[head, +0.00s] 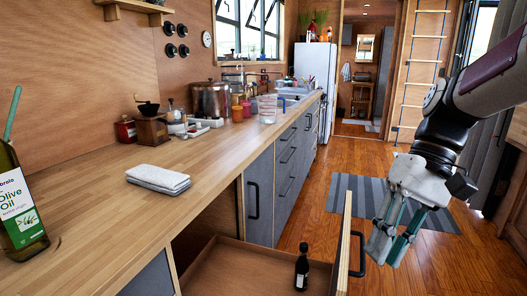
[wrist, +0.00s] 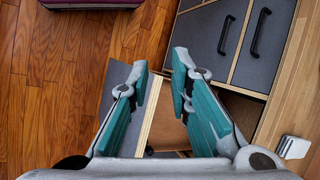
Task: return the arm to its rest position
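My gripper (head: 387,252) hangs at the right of the head view, fingers pointing down, just right of the open drawer's front panel (head: 345,240). In the wrist view, its teal-padded fingers (wrist: 160,72) stand apart with nothing held between them. The drawer front (wrist: 145,118) shows below and beyond the fingers, and I cannot tell how near it is. My arm is bent down from the upper right of the head view.
The open drawer (head: 225,268) holds a small dark bottle (head: 302,268). The counter (head: 110,190) bears a folded towel (head: 158,179), an olive oil bottle (head: 18,205) and a grinder (head: 150,128). A striped rug (head: 345,195) and a ladder (head: 418,75) stand beyond; wooden floor is open between.

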